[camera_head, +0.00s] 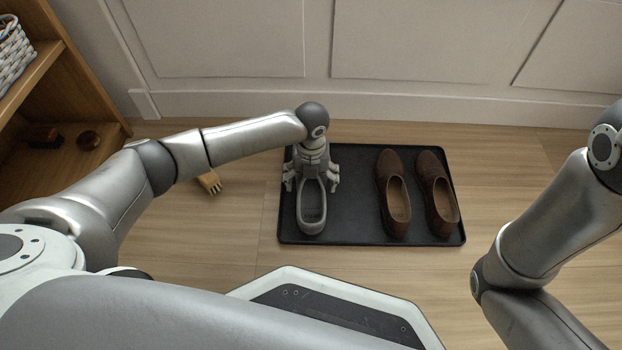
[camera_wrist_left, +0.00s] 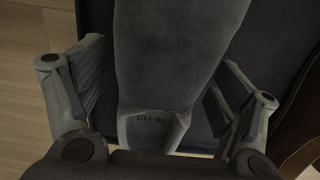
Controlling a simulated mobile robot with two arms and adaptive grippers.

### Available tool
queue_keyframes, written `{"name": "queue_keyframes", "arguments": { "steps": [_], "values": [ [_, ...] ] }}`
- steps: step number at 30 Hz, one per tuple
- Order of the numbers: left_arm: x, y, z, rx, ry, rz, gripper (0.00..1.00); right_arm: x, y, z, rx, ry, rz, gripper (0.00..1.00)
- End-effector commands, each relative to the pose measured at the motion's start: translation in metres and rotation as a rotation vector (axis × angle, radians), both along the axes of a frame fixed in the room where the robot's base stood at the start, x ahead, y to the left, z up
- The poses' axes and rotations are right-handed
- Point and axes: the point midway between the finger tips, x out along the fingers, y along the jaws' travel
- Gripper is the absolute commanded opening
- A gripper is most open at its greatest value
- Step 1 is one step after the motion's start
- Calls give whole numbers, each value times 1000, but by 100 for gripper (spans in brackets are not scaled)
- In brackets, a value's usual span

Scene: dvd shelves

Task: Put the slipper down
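A grey slipper (camera_head: 311,208) is at the left part of the black tray (camera_head: 352,222), its open end toward me. It appears to rest on the tray. My left gripper (camera_head: 312,182) is over its far end, with one finger on each side. In the left wrist view the slipper (camera_wrist_left: 170,60) lies between the fingers of the left gripper (camera_wrist_left: 160,75), with "EU 40" on its end. Dark gaps show between both fingers and the slipper, so the gripper is open. My right gripper is out of view; only its arm shows at the right.
Two brown shoes (camera_head: 393,195) (camera_head: 437,195) stand on the right half of the tray. A wooden brush (camera_head: 209,182) lies on the floor left of it. A wooden shelf (camera_head: 88,80) with a woven basket (camera_head: 14,55) is at the far left. A panelled wall (camera_head: 420,45) runs behind.

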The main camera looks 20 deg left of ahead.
Motion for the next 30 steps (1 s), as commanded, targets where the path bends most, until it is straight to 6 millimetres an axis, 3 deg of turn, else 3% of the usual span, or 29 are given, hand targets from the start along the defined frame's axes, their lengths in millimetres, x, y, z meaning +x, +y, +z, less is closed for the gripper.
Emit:
{"name": "queue_keyframes", "arguments": {
  "steps": [11, 16, 23, 30],
  "values": [
    [0, 0, 1, 0, -1, 0, 93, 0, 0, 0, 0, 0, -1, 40],
    [0, 0, 11, -1, -1, 0, 93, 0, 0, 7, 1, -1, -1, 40],
    [0, 0, 41, 0, -1, 0, 93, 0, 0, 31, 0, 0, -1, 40],
    [0, 0, 86, 0, -1, 0, 93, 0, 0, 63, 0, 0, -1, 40]
  ]
}}
